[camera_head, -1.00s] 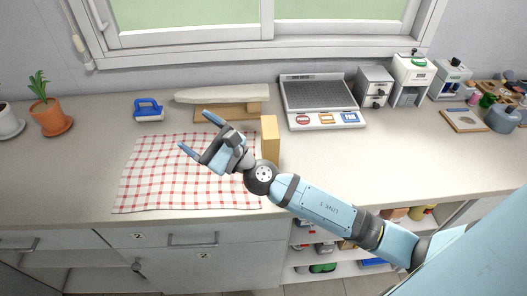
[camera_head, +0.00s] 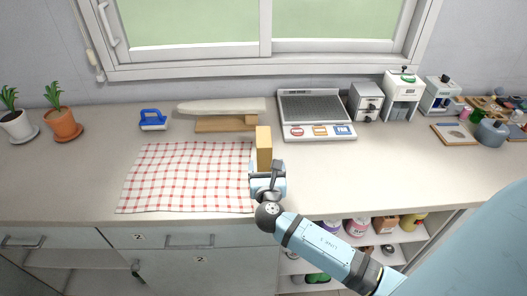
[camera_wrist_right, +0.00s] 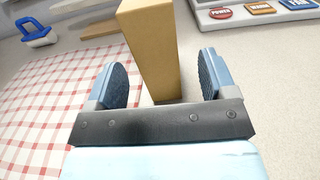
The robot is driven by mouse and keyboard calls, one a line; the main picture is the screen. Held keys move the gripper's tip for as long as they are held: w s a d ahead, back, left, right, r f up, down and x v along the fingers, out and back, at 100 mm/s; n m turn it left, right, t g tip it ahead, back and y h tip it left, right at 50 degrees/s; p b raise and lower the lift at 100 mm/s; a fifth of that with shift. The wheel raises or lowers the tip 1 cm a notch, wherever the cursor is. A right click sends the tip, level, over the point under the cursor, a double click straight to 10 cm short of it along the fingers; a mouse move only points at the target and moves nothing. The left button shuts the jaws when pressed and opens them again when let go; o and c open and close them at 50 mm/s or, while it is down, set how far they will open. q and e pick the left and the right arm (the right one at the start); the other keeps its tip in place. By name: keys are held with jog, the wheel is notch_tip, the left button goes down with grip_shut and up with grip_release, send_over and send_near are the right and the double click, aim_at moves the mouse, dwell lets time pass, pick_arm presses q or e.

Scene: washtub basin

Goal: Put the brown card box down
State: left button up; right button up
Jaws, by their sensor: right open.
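The brown card box (camera_head: 264,148) stands upright on the counter at the right edge of the checked cloth. In the right wrist view the box (camera_wrist_right: 153,50) rises between the two blue fingers of my right gripper (camera_wrist_right: 160,82). The fingers are open, with a visible gap on each side of the box. In the head view my right gripper (camera_head: 266,171) is at the near side of the box and hides its lower part. My left gripper is not in view.
A red-and-white checked cloth (camera_head: 185,178) lies left of the box. Behind are a blue-handled brush (camera_head: 152,120), a small ironing board (camera_head: 222,107) and a grey panel device with buttons (camera_head: 318,115). The counter right of the box (camera_head: 380,170) is clear.

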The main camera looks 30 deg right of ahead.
aim_at(264, 152)
jog(key=shift+r+p+x, duration=0.15)
jog(key=shift+p+x, duration=0.1)
jog(key=shift+x, duration=1.25)
jog(key=shift+r+p+x, duration=0.1)
jog(key=shift+p+x, duration=0.1)
jog(key=shift+x, duration=1.3)
jog(key=shift+a, duration=0.2)
jog(key=c, duration=1.1)
